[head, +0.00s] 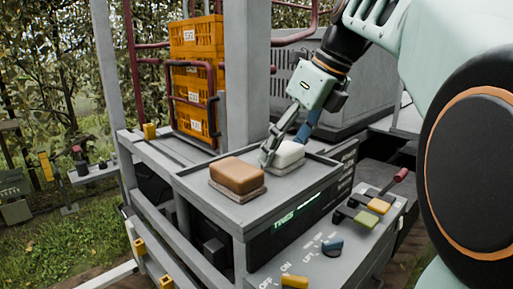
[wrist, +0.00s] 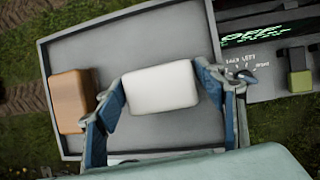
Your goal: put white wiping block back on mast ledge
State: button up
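The white wiping block (head: 288,153) sits at the right part of the grey ledge (head: 240,209), at or just above its surface. In the wrist view the white block (wrist: 161,87) lies between the two blue-padded fingers of my gripper (wrist: 161,84). In the head view my gripper (head: 284,150) reaches down from the upper right, one finger in front of the block. The underside of the block is hard to see.
A brown block (head: 237,175) on a thin pad stands left on the same ledge; it also shows in the wrist view (wrist: 70,101). The grey mast (head: 246,70) rises behind. Orange crates (head: 196,82) are stacked at the back. A control panel with coloured levers (head: 379,205) lies right.

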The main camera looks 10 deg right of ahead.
jog(key=shift+r, duration=0.15)
jog(key=shift+d+r, duration=0.15)
jog(key=shift+r, duration=0.15)
jog(key=p+v, duration=0.2)
jog(key=v, duration=0.9)
jog(key=shift+s, duration=0.15)
